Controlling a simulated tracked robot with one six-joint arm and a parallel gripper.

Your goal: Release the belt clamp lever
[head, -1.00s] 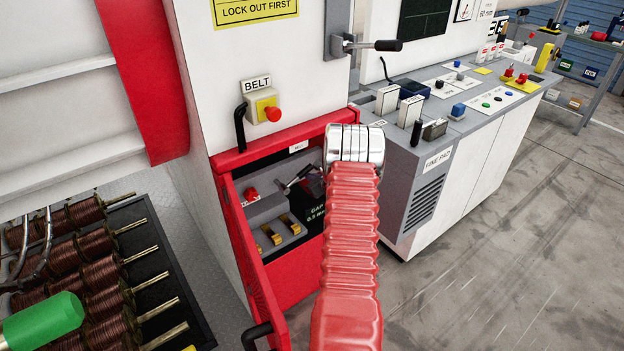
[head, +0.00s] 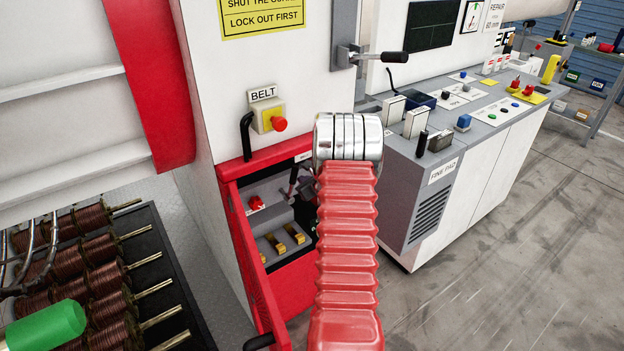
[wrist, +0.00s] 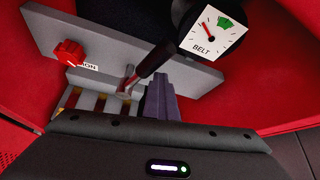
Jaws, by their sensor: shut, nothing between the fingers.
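The clamp lever has a black grip (wrist: 158,58) and a metal shank (wrist: 127,83). In the wrist view it tilts up to the right from a grey panel (wrist: 92,48) inside the red compartment. My gripper (wrist: 158,82) is shut and empty, its dark purple fingers just below and right of the grip; I cannot tell whether they touch it.
A red knob (wrist: 69,53) is on the panel left of the lever. Brass pieces (head: 285,238) sit low in the compartment. The open red door (head: 250,255) stands close on the left. A red BELT button (head: 278,123) is above. The grey console (head: 440,195) stands right.

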